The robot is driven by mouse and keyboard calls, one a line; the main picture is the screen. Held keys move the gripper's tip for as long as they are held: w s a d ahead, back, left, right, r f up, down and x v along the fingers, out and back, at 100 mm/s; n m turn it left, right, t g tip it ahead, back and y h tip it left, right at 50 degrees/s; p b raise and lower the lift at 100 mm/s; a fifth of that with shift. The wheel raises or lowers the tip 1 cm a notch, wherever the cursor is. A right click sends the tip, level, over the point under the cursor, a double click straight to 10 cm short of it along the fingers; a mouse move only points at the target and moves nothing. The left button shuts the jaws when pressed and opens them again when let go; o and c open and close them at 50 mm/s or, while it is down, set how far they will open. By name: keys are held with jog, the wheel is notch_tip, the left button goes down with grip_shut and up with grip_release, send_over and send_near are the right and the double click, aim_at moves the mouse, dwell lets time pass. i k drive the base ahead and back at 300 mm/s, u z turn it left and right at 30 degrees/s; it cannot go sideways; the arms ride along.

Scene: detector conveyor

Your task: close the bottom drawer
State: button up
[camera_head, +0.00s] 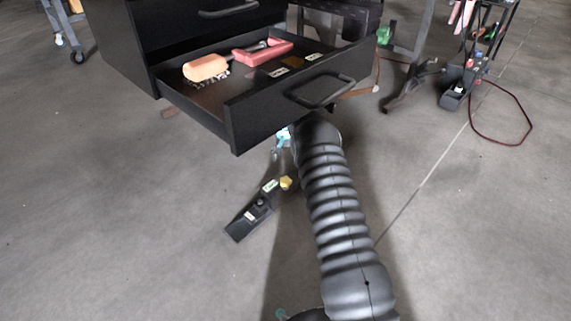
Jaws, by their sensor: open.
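The bottom drawer (238,128) of a black cabinet (124,50) is pulled well out towards me. Its front carries a black bar handle (320,91). Inside lie an orange brush (205,68), a red-pink tool (262,52) and several small labelled items. My arm comes up from the lower right, and its far end reaches the underside of the drawer front. My gripper is not visible; the drawer front may hide it. I cannot tell whether my arm touches the drawer.
The drawer above, with its handle (229,9), looks shut. A dark labelled object (249,217) lies on the floor left of my arm. A wheeled stand (64,35) is at upper left. At right are a cart (470,85) and a dark red cable (527,121). The left floor is clear.

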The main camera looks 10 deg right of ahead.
aim_at(243, 112)
jog(key=k, duration=1)
